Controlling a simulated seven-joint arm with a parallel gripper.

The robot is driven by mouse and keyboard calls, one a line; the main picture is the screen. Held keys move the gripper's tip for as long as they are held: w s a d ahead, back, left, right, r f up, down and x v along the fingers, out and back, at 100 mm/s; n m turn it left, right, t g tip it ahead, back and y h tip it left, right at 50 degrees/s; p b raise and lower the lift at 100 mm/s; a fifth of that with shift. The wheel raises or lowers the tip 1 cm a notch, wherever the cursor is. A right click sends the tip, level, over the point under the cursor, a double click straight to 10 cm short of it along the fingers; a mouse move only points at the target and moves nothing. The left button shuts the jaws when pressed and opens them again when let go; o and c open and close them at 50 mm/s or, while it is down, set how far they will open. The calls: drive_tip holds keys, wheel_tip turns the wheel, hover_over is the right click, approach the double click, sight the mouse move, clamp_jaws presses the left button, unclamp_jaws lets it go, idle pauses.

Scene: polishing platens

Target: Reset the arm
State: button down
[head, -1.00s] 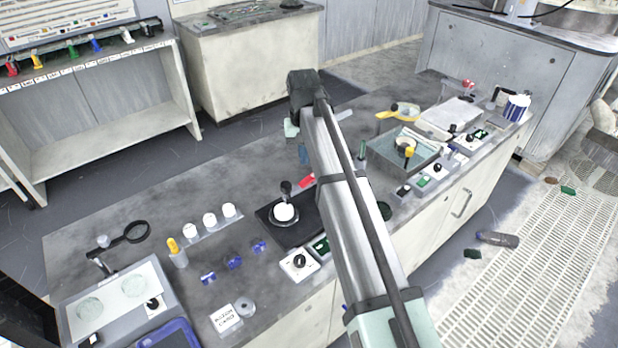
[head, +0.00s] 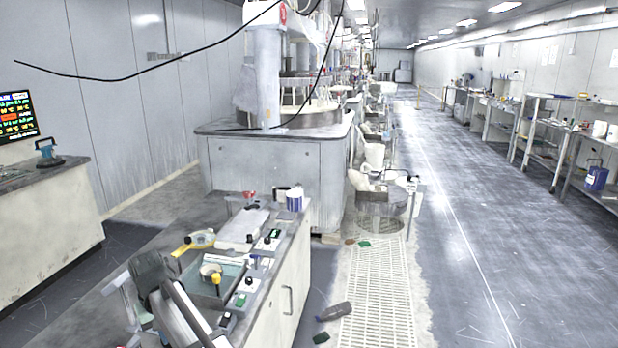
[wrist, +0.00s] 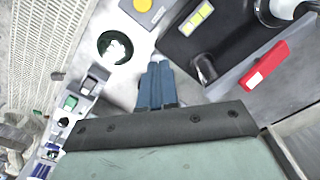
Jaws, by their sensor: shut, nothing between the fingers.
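My gripper (wrist: 157,66) shows in the wrist view as two blue fingers pressed together with nothing between them. It is over the grey bench top. In the head view part of my arm stands at the lower left over the bench (head: 262,262); the fingers cannot be made out there. A red block (wrist: 268,62) is to the right.
A glass-sided tray (head: 232,272), a yellow-handled tool (head: 190,243), a white tray (head: 240,232) and a blue-and-white cup (head: 294,202) stand on the bench. A bottle (head: 334,311) lies on the floor. The aisle (head: 480,220) at right is mostly clear.

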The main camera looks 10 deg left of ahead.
drive_tip(key=w+d+f+m, duration=0.2)
drive_tip(key=w+d+f, duration=0.25)
drive_tip(key=d, duration=0.65)
drive_tip(key=w+d+f+m, duration=0.1)
drive_tip(key=w+d+f, duration=0.4)
drive_tip(key=d, duration=0.6)
drive_tip(key=w+d+f+m, duration=0.2)
drive_tip(key=w+d+f, duration=0.3)
drive_tip(key=d, duration=0.6)
drive_tip(key=s+d+f+m, duration=0.2)
drive_tip(key=s+d+f, duration=0.15)
drive_tip(key=d, duration=0.75)
drive_tip(key=s+d+f+m, duration=0.1)
drive_tip(key=s+d+f, duration=0.3)
drive_tip(key=d, duration=0.6)
drive_tip(key=s+d+f+m, duration=0.2)
drive_tip(key=d+f, duration=0.4)
drive_tip(key=d, duration=0.5)
drive_tip(key=s+f+g, duration=0.3)
drive_tip(key=s+f, duration=0.6)
drive_tip(key=s, duration=0.5)
drive_tip(key=s+f+g, duration=0.3)
drive_tip(key=s+f, duration=0.7)
drive_tip(key=s, duration=0.5)
drive_tip(key=shift+a+f+g, duration=0.2)
drive_tip(key=shift+a+g, duration=0.1)
drive_tip(key=shift+g, duration=0.1)
